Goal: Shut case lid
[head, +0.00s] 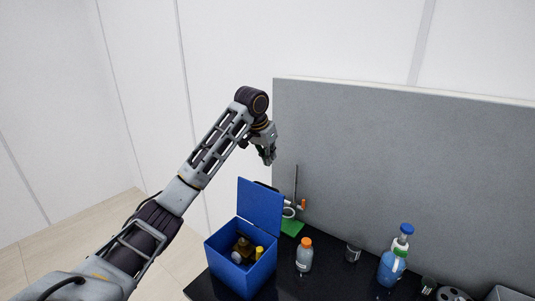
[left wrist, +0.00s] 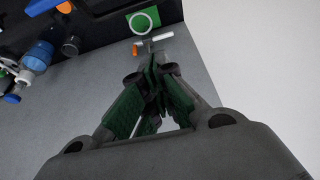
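The blue case (head: 228,267) stands on the black bench at its left end. Its lid (head: 260,207) is open and stands upright at the back. Inside the case are a brown bottle (head: 243,247), a yellow item (head: 259,252) and a pale round item (head: 236,257). My left gripper (head: 267,158) is above and behind the lid, apart from it, pointing down. In the left wrist view its green-padded fingers (left wrist: 155,72) come together at the tips with nothing seen between them. The case cannot be made out in that view. My right gripper is out of view.
An orange-capped bottle (head: 305,256) stands right of the case. A stand with a green base (head: 292,227) is behind it. A dark jar (head: 352,252) and a blue bottle (head: 391,268) are farther right. A grey panel (head: 400,170) rises behind the bench.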

